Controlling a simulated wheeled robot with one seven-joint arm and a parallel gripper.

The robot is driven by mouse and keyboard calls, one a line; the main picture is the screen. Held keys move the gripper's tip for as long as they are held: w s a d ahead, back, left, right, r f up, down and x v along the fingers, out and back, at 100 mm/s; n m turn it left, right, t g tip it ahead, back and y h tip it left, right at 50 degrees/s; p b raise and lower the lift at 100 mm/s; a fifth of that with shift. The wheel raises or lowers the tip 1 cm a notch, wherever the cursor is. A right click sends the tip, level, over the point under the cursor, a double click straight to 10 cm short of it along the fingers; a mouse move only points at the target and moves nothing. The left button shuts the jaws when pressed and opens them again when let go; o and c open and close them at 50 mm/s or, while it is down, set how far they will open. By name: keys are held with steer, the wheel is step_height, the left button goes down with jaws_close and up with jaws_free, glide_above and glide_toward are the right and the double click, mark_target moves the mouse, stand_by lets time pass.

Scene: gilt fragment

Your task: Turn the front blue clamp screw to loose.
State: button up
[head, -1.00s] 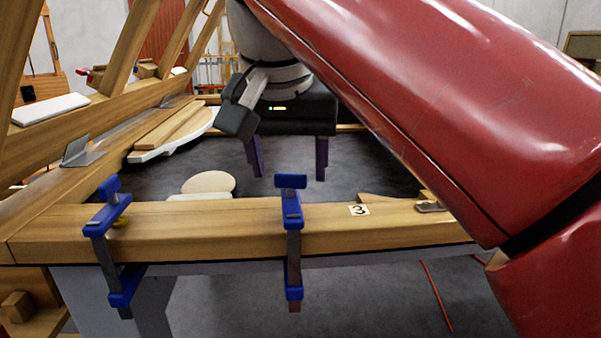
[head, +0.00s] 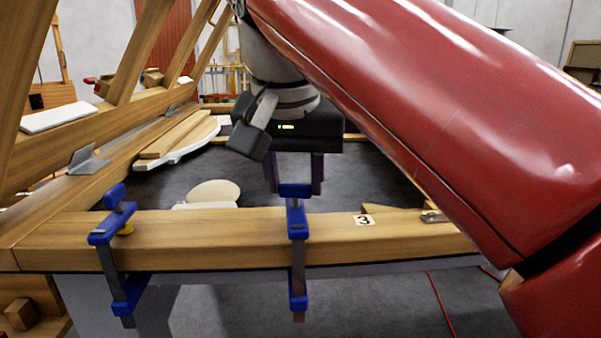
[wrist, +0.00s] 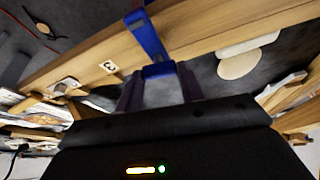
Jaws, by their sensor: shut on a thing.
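A blue clamp (head: 298,228) grips the front wooden beam near the middle of the head view. Its blue screw handle (head: 295,190) stands at the top, above the beam. In the wrist view the clamp (wrist: 147,38) runs up from the handle (wrist: 158,70). My gripper (head: 295,186) points down at the handle, its two dark purple fingers on either side of it. It is shut on the handle; the fingertips are partly hidden behind it in the head view. A second blue clamp (head: 113,232) sits on the beam at the left.
The wooden beam (head: 190,236) carries a "3" label (head: 364,220). A pale oval piece (head: 214,192) lies behind it. Planks (head: 178,138) and a metal bracket (head: 87,160) lie at the left. My red arm covers the right side.

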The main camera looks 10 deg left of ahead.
steer(key=shift+r, duration=0.1)
steer(key=shift+d+n+y+p, duration=0.15)
steer(key=shift+n+y+p, duration=0.4)
steer(key=shift+n, duration=0.65)
steer(key=n+p, duration=0.1)
steer(key=n, duration=0.1)
steer(key=n+y+p, duration=0.1)
steer(key=n, duration=0.1)
steer(key=shift+w+d+g+y, duration=0.1)
steer(key=shift+g+y, duration=0.15)
steer(key=shift+g, duration=0.15)
steer(key=n+g, duration=0.1)
steer(key=n, duration=0.2)
steer(key=n+g+y, duration=0.1)
steer(key=n, duration=0.2)
steer(key=shift+w+n, duration=0.2)
steer(key=shift+n, duration=0.2)
steer(key=n+g, duration=0.1)
steer(key=n, duration=0.1)
steer(key=n+g, duration=0.1)
steer(key=n, duration=0.2)
steer(key=shift+w+y, duration=0.15)
steer(key=shift+y, duration=0.25)
steer(key=shift+n+g+h, duration=0.3)
steer(key=shift+n+g, duration=0.6)
steer(key=shift+n, duration=1.6)
